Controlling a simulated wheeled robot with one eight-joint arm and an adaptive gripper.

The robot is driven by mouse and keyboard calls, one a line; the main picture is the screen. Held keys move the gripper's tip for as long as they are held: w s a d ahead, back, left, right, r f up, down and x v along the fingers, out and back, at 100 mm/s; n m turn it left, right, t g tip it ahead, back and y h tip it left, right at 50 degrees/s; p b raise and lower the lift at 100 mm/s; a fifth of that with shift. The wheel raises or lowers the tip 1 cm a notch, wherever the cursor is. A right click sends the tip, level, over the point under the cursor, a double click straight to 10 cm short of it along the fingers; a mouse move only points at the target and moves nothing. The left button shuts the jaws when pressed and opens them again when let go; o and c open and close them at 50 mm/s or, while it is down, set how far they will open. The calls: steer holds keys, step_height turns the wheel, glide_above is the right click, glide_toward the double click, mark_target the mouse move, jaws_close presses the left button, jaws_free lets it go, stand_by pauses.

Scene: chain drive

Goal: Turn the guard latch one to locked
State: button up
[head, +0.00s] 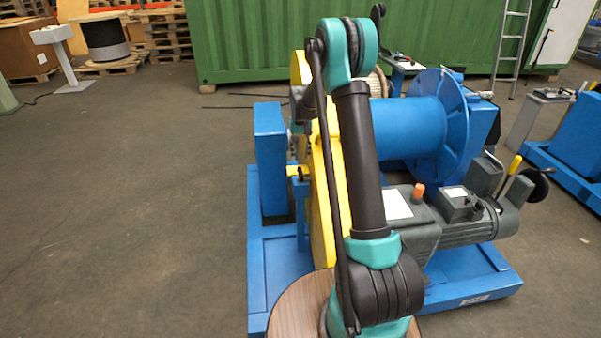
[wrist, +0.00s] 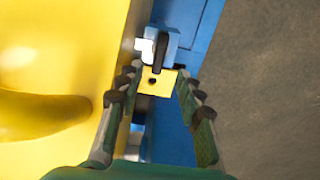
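The yellow chain guard (head: 327,190) stands upright on the blue winch frame (head: 262,240) in the head view. A small yellow tab with a dark part, likely a guard latch (head: 297,172), sits at its left edge by a blue post. In the wrist view, my gripper (wrist: 157,76) is open and empty, its two fingers spread. Ahead, between the fingertips, are a yellow plate (wrist: 153,88) with a dark hole and a dark upright lever (wrist: 160,52) against a blue bracket. No contact shows. I cannot tell which latch this is or whether it is locked.
The guard's yellow face (wrist: 50,60) lies close along the left finger in the wrist view. A blue drum (head: 408,128) and a grey motor (head: 465,222) stand right of my arm. Open floor (head: 130,200) lies left of the frame.

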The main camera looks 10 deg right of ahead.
mark_target(300, 171)
step_height(300, 171, down, 10)
steer(key=shift+r, duration=0.15)
stand_by(0.3)
jaws_close()
